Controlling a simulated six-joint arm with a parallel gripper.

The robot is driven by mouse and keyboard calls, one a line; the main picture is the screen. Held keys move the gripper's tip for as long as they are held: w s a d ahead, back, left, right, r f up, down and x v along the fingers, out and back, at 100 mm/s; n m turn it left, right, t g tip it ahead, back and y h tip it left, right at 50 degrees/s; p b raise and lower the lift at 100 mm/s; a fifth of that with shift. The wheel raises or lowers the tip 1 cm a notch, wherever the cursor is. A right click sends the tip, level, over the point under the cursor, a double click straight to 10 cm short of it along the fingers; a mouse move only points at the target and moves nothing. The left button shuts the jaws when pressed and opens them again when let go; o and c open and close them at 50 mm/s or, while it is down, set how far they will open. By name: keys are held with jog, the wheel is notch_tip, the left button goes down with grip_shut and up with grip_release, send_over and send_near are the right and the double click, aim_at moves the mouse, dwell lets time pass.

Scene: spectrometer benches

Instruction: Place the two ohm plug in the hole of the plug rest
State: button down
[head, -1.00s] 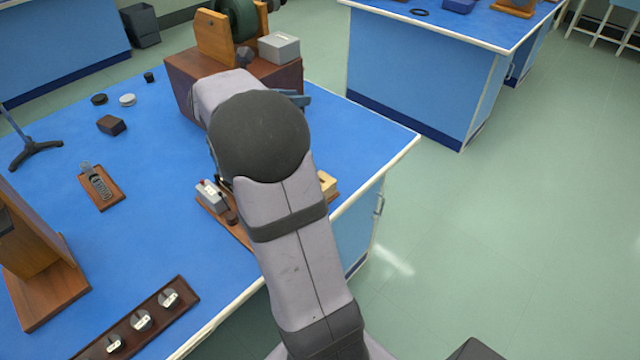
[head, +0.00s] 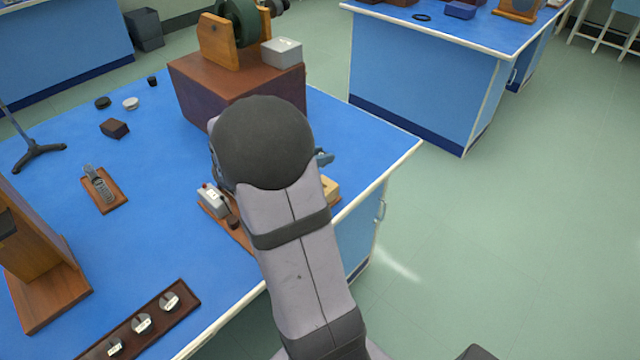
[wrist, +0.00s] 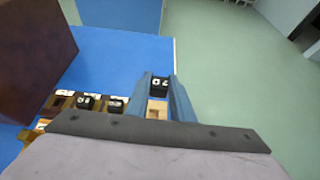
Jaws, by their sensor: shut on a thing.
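My gripper (wrist: 162,98) is shut on a black plug (wrist: 159,84) with a pale mark on its top; the mark is too small to read surely. In the head view my gripper (head: 322,158) shows only as a bit of blue beside my arm, and the plug is hidden there. A pale wooden block (wrist: 157,108), which looks like the plug rest, lies below the fingers in the wrist view. In the head view the block (head: 331,188) is partly hidden behind my arm, near the bench's right edge. Its hole cannot be made out.
Other black plugs (wrist: 84,102) sit in a row on a brown board left of my gripper. A large brown box (head: 240,90) stands behind my arm. A grey switch box (head: 212,198) is on the board's left part. The bench (head: 370,150) is bare to the right.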

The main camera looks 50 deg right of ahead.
jog(key=shift+f, duration=4.1)
jog(key=shift+f, duration=0.1)
jog(key=c, duration=1.5)
grip_release()
jog(key=shift+c, duration=0.2)
jog(key=shift+r, duration=0.2)
jog(key=v, duration=1.2)
jog(key=shift+b, duration=0.3)
